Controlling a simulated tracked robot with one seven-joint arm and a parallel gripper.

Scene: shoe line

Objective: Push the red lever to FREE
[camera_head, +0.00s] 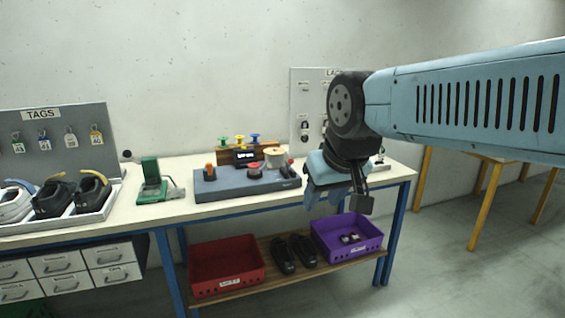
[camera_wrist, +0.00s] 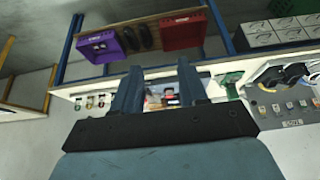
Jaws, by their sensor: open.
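A grey-blue machine base (camera_head: 235,187) stands on the workbench, with an orange knob (camera_head: 210,169), a red knob (camera_head: 254,166) and a pale spool on it. A small red and black lever (camera_head: 289,165) is at its right end; its setting and any FREE marking are too small to read. My gripper (camera_head: 323,203) is open and empty, in front of the bench edge to the right of the machine, apart from it. In the wrist view my gripper (camera_wrist: 160,68) shows two spread fingers, with the machine partly visible between and beyond them; the lever cannot be made out there.
A green device (camera_head: 152,186) and a shoe tray (camera_head: 88,218) stand left on the workbench (camera_head: 200,212). A red bin (camera_head: 228,265), dark shoes and a purple bin (camera_head: 350,248) are on the lower shelf.

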